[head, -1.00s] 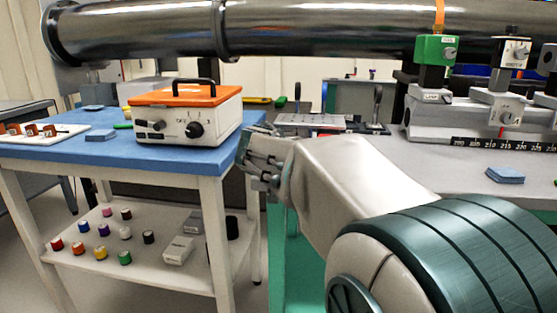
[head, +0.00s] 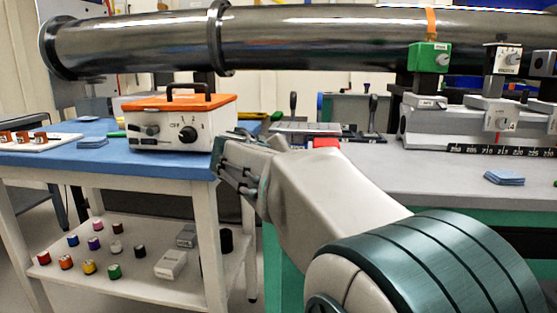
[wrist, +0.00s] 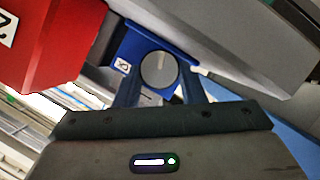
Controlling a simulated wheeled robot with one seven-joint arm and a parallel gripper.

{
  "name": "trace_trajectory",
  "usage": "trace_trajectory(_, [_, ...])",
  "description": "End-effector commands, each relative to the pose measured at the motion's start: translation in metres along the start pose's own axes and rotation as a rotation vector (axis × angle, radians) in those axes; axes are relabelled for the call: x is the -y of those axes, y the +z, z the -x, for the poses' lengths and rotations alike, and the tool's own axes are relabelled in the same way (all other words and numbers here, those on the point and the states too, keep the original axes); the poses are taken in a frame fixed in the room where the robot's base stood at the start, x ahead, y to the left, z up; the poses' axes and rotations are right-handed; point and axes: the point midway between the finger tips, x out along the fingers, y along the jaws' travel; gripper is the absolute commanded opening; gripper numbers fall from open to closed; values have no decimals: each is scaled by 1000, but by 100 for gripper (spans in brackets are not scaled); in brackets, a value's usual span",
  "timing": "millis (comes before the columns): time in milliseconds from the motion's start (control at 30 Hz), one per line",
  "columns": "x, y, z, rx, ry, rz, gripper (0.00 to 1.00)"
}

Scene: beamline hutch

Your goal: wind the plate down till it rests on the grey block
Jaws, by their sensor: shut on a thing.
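My gripper (wrist: 158,90) is shut on a round grey knob (wrist: 158,68) with a pale line on its face. The knob sits on a blue bracket or body (wrist: 128,42) with a small white label. In the head view my gripper (head: 234,168) is beside the right end of the blue-topped table, and the knob is hidden there. A grey slab-like part (wrist: 225,35) fills the upper right of the wrist view. I cannot tell whether it is the plate or the grey block, nor any gap between the two.
A red block (wrist: 50,40) with a white label is close on the left in the wrist view. A white box with an orange lid (head: 180,125) stands on the blue-topped table (head: 50,157). A grey bench (head: 400,178) with a rail of mounts is on the right. A dark tube (head: 320,35) runs overhead.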

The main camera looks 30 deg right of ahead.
Motion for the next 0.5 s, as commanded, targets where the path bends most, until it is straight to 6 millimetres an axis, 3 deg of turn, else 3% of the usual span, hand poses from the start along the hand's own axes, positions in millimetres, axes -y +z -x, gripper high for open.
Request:
trace_trajectory(167, [1, 1, 0, 2, -2, -1, 14])
trace_trajectory(200, [1, 1, 0, 2, -2, -1, 42])
trace_trajectory(267, [1, 1, 0, 2, -2, -1, 58])
trace_trajectory(500, [1, 0, 0, 1, -3, -2, 58])
